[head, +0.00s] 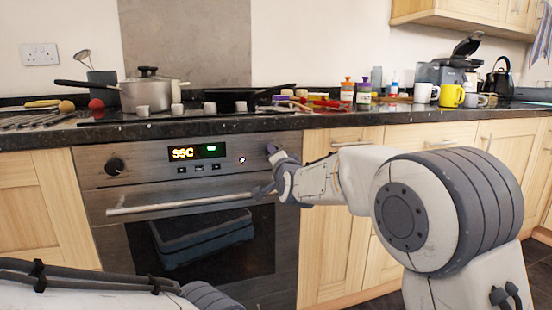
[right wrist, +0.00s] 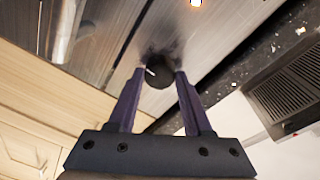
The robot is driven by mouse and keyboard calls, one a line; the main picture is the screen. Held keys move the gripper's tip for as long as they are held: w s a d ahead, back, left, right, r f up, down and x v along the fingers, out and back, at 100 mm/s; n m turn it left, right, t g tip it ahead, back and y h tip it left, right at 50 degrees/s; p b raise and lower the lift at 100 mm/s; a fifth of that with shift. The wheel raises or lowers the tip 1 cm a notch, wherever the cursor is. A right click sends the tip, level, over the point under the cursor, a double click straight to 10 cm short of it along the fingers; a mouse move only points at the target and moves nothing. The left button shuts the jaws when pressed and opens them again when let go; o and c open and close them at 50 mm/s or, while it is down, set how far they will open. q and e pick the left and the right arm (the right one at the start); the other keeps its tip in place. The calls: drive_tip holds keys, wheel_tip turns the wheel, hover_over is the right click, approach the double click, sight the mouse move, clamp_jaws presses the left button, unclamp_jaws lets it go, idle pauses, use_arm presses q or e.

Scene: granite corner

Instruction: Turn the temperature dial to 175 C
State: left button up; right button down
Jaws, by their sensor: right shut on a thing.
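The oven's control panel (head: 140,170) has a lit display (head: 196,152) that appears to read 55C in yellow, with a small green readout beside it. My right gripper (head: 273,160) is at the right end of the panel. In the right wrist view, its two purple fingers (right wrist: 159,76) are shut on a round black dial (right wrist: 158,74), one on each side. A short white mark shows on the dial's left side. In the head view the gripper mostly hides this dial. A second black dial (head: 115,166) sits free at the panel's left. My left gripper is out of view.
The oven door's bar handle (head: 190,200) runs just below the panel. The dark countertop (head: 220,123) overhangs above it, with a saucepan (head: 145,92), bottles and mugs on top. Wooden cupboards (head: 35,200) flank the oven.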

idle(0.5)
drive_tip(key=shift+c, duration=1.7)
unclamp_jaws()
drive_tip(key=s+d+p, duration=0.2)
drive_tip(key=s, duration=0.8)
drive_tip(key=shift+s, duration=0.1)
